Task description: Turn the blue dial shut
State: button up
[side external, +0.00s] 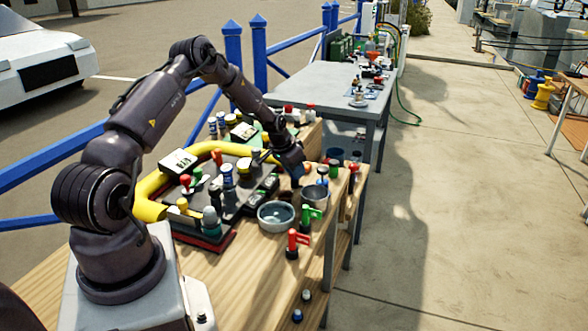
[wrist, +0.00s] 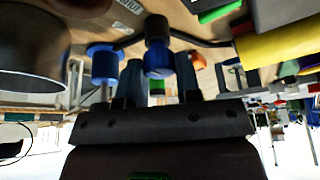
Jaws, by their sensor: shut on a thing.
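The blue dial (wrist: 157,62) shows in the wrist view as a blue cap below a dark cylindrical part, in the upper middle of the picture. My gripper (wrist: 158,82) has its two fingers on either side of it, shut on it. In the side view my gripper (side external: 294,166) reaches down at the right end of the black panel, near the bench's right edge. There the dial is mostly hidden by the gripper, so its turn angle cannot be told.
A grey bowl (side external: 276,216), a metal cup (side external: 315,195), a green-handled valve (side external: 310,215) and a red-handled valve (side external: 292,241) stand close by. A thick yellow pipe (side external: 150,194) bends around the panel. In the wrist view a second blue round part (wrist: 104,66) lies left.

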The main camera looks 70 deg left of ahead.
dwell(0.3)
jog(key=o, duration=0.9)
jog(key=shift+r, duration=0.1)
jog(key=v, duration=1.2)
jog(key=shift+s+r, duration=0.2)
jog(key=shift+r, duration=0.15)
